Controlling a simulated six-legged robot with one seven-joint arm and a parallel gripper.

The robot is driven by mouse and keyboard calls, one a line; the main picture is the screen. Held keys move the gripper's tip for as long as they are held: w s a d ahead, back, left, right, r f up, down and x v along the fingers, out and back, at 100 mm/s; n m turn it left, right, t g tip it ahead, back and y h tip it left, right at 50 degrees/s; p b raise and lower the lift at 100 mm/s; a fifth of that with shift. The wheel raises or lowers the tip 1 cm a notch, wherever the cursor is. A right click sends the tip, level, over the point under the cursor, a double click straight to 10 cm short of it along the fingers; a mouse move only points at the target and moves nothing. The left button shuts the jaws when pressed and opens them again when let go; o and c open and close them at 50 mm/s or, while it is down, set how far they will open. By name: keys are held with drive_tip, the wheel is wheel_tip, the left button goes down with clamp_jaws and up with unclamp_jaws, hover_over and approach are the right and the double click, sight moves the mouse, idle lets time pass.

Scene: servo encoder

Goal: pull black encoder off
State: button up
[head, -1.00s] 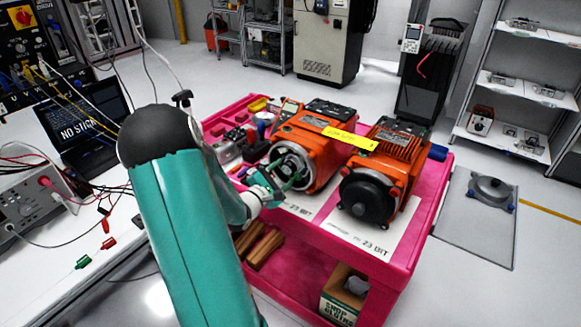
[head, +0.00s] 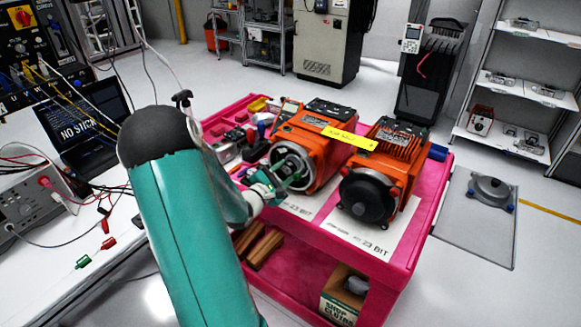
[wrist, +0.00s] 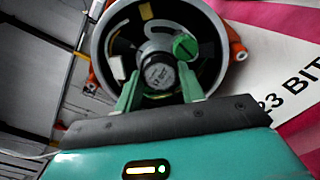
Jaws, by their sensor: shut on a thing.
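The black encoder (wrist: 158,74), a small round part with a pale printed label on its end, sits in the middle of the open round housing of the left orange motor (head: 318,150). In the wrist view, the green fingers of my gripper (wrist: 159,86) are on either side of it and shut on it. A green round knob or screw (wrist: 186,46) is just above and right of it. In the head view, my gripper (head: 282,182) reaches into the housing from the front left, and the encoder is hard to make out there. Its rear side is hidden.
A second orange motor (head: 383,170) with a black round cover stands close on the right. Both stand on the pink cart (head: 425,215), with a yellow label strip (head: 349,138) across the tops. Small parts crowd the cart's left side. A workbench (head: 40,255) is at left.

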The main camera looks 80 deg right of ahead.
drive_tip(key=shift+w+a, duration=0.15)
drive_tip(key=shift+a, duration=0.15)
drive_tip(key=shift+w+a, duration=0.3)
drive_tip(key=shift+a, duration=0.3)
drive_tip(key=shift+w+a, duration=0.1)
drive_tip(key=shift+a, duration=0.2)
drive_tip(key=shift+w+a, duration=0.1)
drive_tip(key=shift+a, duration=0.15)
drive_tip(key=shift+a, duration=0.1)
drive_tip(key=shift+v, duration=2.9)
drive_tip(key=shift+w, duration=0.1)
